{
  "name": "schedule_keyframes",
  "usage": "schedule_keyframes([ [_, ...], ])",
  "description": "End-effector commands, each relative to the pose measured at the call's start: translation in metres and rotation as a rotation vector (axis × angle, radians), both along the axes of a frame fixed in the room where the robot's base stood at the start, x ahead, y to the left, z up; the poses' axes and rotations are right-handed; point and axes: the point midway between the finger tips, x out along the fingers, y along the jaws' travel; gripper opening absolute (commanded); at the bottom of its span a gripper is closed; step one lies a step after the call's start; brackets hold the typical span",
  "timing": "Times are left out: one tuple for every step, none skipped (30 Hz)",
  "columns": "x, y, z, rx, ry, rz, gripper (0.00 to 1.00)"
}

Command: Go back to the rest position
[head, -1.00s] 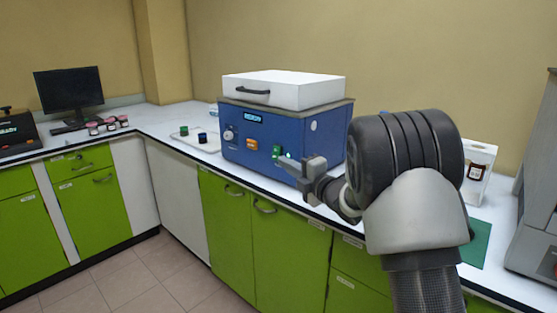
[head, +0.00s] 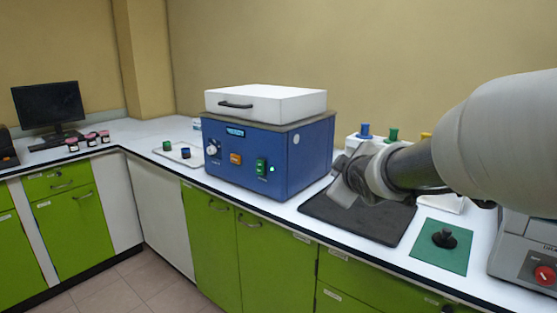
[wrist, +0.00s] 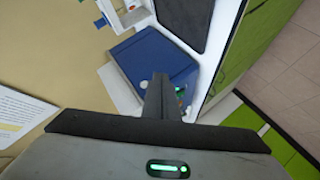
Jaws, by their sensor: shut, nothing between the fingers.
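My gripper (head: 343,188) is in the air right of the blue machine, over the dark mat, in the head view. In the wrist view its fingers (wrist: 160,98) are shut with nothing between them. The blue machine (head: 225,160) with a closed white lid (head: 290,104) stands on the bench. A green light shows on its front. The blue machine also shows in the wrist view (wrist: 140,50), beyond the fingers. My arm crosses the right side of the head view and hides part of the bench there.
A dark mat (head: 318,208) and a green mat (head: 425,255) with a black knob-like piece (head: 445,238) lie on the bench. Blue-, green- and yellow-topped items (head: 364,130) stand behind my arm. A grey machine (head: 520,240) is at right. A tray (head: 190,160) holds two small jars.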

Motion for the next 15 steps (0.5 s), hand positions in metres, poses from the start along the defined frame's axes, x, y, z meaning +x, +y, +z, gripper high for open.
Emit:
schedule_keyframes([
  [-0.037,-0.011,0.002,0.089,0.064,-0.083,0.00],
  [-0.058,-0.015,-0.002,0.146,0.111,-0.133,0.00],
  [-0.087,-0.019,-0.009,0.216,0.171,-0.196,0.00],
  [-0.108,-0.021,-0.014,0.266,0.215,-0.242,0.00],
  [-0.127,-0.021,-0.020,0.312,0.256,-0.282,0.00],
  [-0.152,-0.021,-0.027,0.365,0.305,-0.331,0.00],
  [-0.168,-0.020,-0.032,0.400,0.338,-0.363,0.00],
  [-0.184,-0.019,-0.037,0.433,0.370,-0.394,0.00],
  [-0.203,-0.018,-0.043,0.473,0.408,-0.431,0.00],
  [-0.217,-0.016,-0.047,0.498,0.434,-0.458,0.00],
  [-0.230,-0.014,-0.051,0.524,0.460,-0.481,0.00],
  [-0.247,-0.012,-0.057,0.553,0.493,-0.513,0.00],
  [-0.259,-0.010,-0.061,0.575,0.516,-0.535,0.00],
  [-0.271,-0.008,-0.065,0.596,0.540,-0.557,0.00],
  [-0.287,-0.005,-0.070,0.621,0.569,-0.584,0.00],
])
